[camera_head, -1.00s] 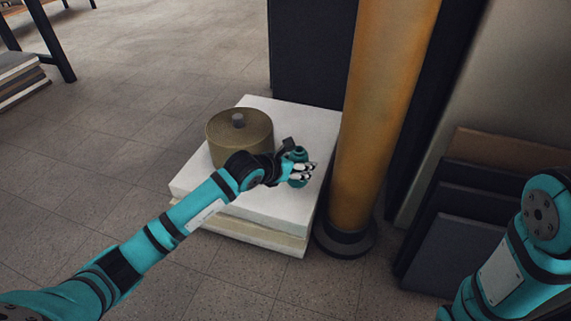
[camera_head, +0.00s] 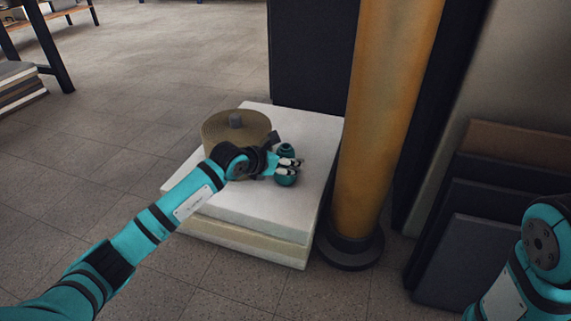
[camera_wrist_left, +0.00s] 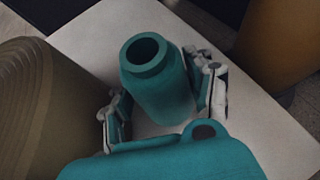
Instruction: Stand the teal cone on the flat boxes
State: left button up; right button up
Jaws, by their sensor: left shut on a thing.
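The teal cone (camera_head: 286,180) looks like a small bottle with a narrow neck and open mouth. It also shows in the left wrist view (camera_wrist_left: 160,95), standing between the two fingers. My left gripper (camera_head: 290,165) is shut on it from the side. The cone looks about upright over the white top of the flat boxes (camera_head: 250,214), to the right of the middle. Fingers hide part of it, and I cannot tell whether its base touches the top. My right gripper is out of view; only part of that arm shows at the right edge.
A brown ribbed drum (camera_head: 219,137) with a grey knob stands on the boxes, left of and behind the cone. An orange column (camera_head: 380,110) rises close to their right side. Dark panels (camera_head: 465,262) lean at the right. White top is bare around the cone.

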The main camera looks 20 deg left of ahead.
pick_arm(q)
jog(key=shift+f, duration=0.1)
jog(key=o, duration=1.2)
